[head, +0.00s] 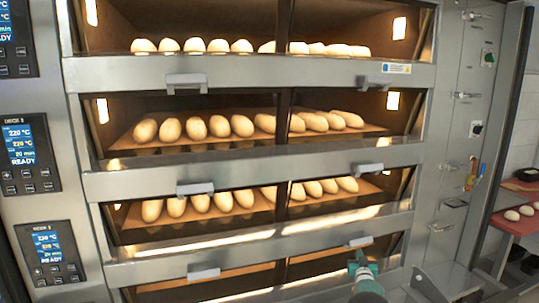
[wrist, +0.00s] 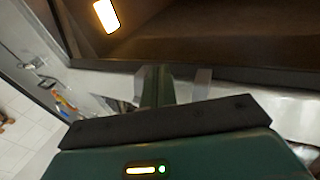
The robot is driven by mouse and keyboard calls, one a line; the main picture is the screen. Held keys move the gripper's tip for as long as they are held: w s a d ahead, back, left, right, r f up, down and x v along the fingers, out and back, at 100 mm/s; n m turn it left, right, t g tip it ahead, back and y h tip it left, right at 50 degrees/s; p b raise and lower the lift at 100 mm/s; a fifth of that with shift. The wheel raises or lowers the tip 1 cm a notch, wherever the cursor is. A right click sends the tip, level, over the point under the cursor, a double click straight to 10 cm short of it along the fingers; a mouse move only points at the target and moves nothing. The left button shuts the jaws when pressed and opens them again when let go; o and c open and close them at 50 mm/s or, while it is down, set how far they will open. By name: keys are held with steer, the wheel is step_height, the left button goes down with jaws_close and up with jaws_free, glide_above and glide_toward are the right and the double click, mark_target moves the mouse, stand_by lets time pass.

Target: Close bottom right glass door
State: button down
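The bottom right glass door (head: 330,262) is at the lower right of the oven front, partly cut off by the frame's lower edge. Its grey handle (head: 360,241) is on the steel rail along its top. My gripper (head: 354,259) is just below and in front of this handle, pointing up at it. In the wrist view, my narrow green fingers (wrist: 157,86) are close together between the two light handle ends (wrist: 203,82). I cannot tell whether they touch the handle. The door's exact tilt is unclear.
Lit decks above hold rows of pale loaves (head: 195,127). Control panels (head: 50,253) line the left side. A steel side panel (head: 445,190) with latches and switches stands at right. A red table (head: 515,222) with buns is at the far right.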

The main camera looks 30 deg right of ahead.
steer(key=f+v, duration=0.1)
steer(key=v, duration=0.5)
steer(key=shift+s+a, duration=0.2)
steer(key=shift+s, duration=0.05)
steer(key=shift+f, duration=0.1)
stand_by(0.5)
stand_by(0.5)
